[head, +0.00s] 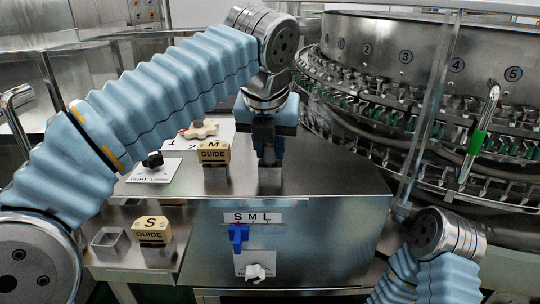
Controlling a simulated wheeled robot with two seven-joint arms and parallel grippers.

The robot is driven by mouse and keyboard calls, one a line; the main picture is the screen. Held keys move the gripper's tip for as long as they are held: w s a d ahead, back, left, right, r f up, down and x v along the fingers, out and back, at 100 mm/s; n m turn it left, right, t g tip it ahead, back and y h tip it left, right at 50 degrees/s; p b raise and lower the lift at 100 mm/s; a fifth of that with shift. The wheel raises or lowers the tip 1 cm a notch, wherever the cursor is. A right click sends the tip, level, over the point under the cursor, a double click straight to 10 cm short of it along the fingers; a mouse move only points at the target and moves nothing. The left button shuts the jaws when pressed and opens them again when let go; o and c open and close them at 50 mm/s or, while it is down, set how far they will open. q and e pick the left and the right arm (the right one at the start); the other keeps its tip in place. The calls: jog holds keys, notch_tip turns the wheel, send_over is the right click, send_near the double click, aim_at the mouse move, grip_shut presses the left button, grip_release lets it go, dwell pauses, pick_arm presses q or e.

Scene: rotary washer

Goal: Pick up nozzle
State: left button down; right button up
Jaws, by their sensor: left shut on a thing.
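My left gripper (267,152) points straight down over the top of the steel cabinet, right of the M guide block. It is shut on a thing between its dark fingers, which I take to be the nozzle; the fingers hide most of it. A small square metal piece (270,181) shows directly below the fingertips; I cannot tell whether it touches what is held. My right arm shows at the lower right, but its gripper is out of view.
The M guide block (215,152) stands close left of my gripper, with a black knob (153,160) beyond it. The S guide block (153,230) and an empty square holder (109,241) are on the lower shelf. A blue selector (239,235) is on the cabinet (340,235) front. The round washer (390,60) stands behind.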

pick_arm(q)
notch_tip(320, 180, up, 4)
jog(key=shift+r+p, duration=0.25)
jog(key=shift+p, duration=0.9)
notch_tip(320, 180, up, 3)
jog(key=shift+w+d+r, duration=0.1)
jog(key=shift+r, duration=1.15)
